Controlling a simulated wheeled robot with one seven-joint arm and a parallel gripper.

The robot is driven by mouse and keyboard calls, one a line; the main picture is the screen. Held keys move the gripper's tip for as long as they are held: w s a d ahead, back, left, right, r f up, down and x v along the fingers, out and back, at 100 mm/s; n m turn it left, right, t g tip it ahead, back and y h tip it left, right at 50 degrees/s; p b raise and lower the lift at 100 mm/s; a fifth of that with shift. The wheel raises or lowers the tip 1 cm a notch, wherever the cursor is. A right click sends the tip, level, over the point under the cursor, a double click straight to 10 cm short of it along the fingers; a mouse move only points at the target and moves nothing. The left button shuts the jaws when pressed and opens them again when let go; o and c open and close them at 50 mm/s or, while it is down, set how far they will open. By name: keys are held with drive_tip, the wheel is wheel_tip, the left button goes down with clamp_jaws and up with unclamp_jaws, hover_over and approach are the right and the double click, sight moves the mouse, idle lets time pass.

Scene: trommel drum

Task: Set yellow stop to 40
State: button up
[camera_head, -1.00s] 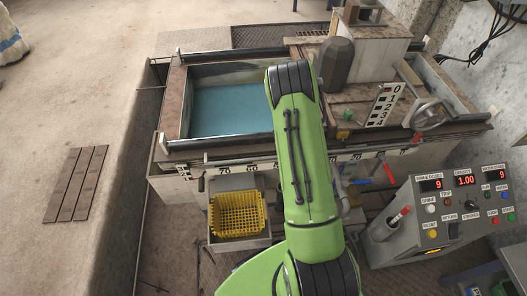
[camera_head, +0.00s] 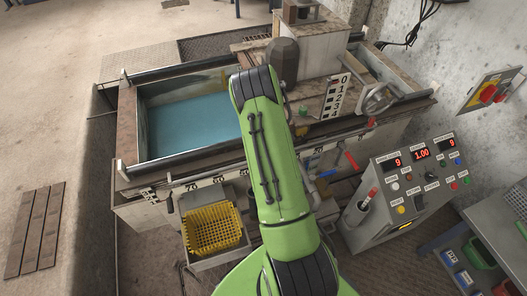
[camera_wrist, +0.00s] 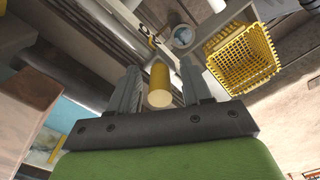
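In the wrist view a yellow cylinder (camera_wrist: 159,84), which looks like the handle of the yellow stop, stands between the two fingers of my gripper (camera_wrist: 160,88). The fingers are apart, with a narrow gap on each side of the cylinder. In the head view my green arm hides my gripper and the yellow stop. A number scale (camera_head: 193,186) runs along the front rail of the tank; 70 is readable left of my arm. The stop's place on the scale cannot be read.
A yellow basket (camera_head: 214,229) hangs in front of the tank (camera_head: 128,135), left of my arm. A control panel (camera_head: 414,185) with red displays stands at right, near red and blue levers. A wheel-like handle (camera_head: 378,98) is at the back right.

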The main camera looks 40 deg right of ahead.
wheel_tip(320, 180, up, 16)
drive_tip(key=p, duration=0.5)
drive_tip(key=shift+f, duration=0.1)
